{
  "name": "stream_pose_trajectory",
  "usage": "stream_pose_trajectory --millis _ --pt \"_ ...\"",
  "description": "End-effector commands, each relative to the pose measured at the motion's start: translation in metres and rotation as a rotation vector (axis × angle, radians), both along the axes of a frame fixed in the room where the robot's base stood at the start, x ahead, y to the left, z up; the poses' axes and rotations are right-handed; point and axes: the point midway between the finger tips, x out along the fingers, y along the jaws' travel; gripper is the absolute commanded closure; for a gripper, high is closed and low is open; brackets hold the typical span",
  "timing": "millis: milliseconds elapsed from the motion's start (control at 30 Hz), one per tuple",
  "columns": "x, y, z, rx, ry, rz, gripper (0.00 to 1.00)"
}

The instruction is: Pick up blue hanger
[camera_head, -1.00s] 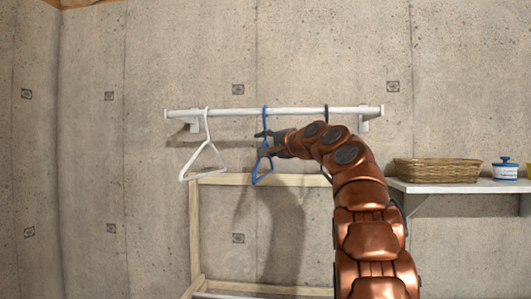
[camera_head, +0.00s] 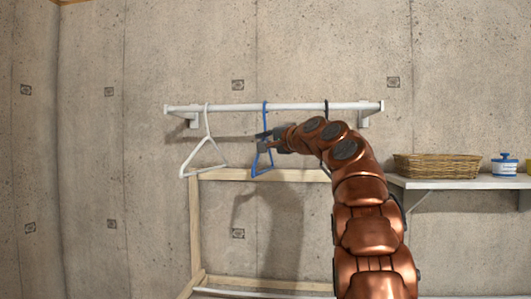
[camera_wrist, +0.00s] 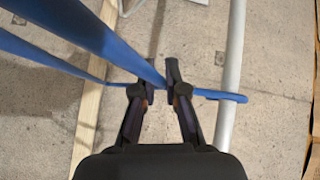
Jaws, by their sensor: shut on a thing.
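The blue hanger (camera_head: 257,163) hangs by its hook from the white wall rail (camera_head: 290,107), between a white hanger and a dark one. My gripper (camera_head: 268,138) is at the hanger's upper part, just below the rail. In the wrist view the blue hanger (camera_wrist: 100,43) crosses the upper left, and its hook reaches over to the white rail (camera_wrist: 232,75). My gripper (camera_wrist: 160,82) has its two fingertips on either side of the blue neck, shut on it. My arm hides part of the dark hanger.
A white hanger (camera_head: 203,150) hangs to the left. A dark hanger hook (camera_head: 326,104) is on the right. A wooden frame (camera_head: 222,174) stands below. A shelf (camera_head: 465,183) at right bears a wicker basket (camera_head: 437,168) and a blue-lidded jar (camera_head: 504,165).

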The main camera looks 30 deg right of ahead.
Motion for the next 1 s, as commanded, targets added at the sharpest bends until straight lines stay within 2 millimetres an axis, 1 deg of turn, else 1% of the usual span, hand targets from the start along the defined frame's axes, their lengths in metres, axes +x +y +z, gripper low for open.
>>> stream_pose_trajectory --millis 167,367,567,700,867,900,933,1000 --pt "0.001 -0.001 -0.001 0.002 0.003 -0.001 1.00" --pt "0.000 0.000 0.004 0.002 0.003 0.000 1.00" --pt "0.000 0.002 0.015 -0.004 0.003 0.003 1.00" --pt "0.003 -0.003 0.022 0.002 0.007 0.000 1.00" --pt "0.003 -0.001 0.031 0.000 0.008 0.003 1.00" --pt "0.003 0.000 0.032 0.000 0.009 0.004 1.00" --pt "-0.001 0.002 0.027 -0.001 0.009 0.002 1.00" --pt "-0.007 0.008 0.027 -0.003 0.006 0.003 1.00"
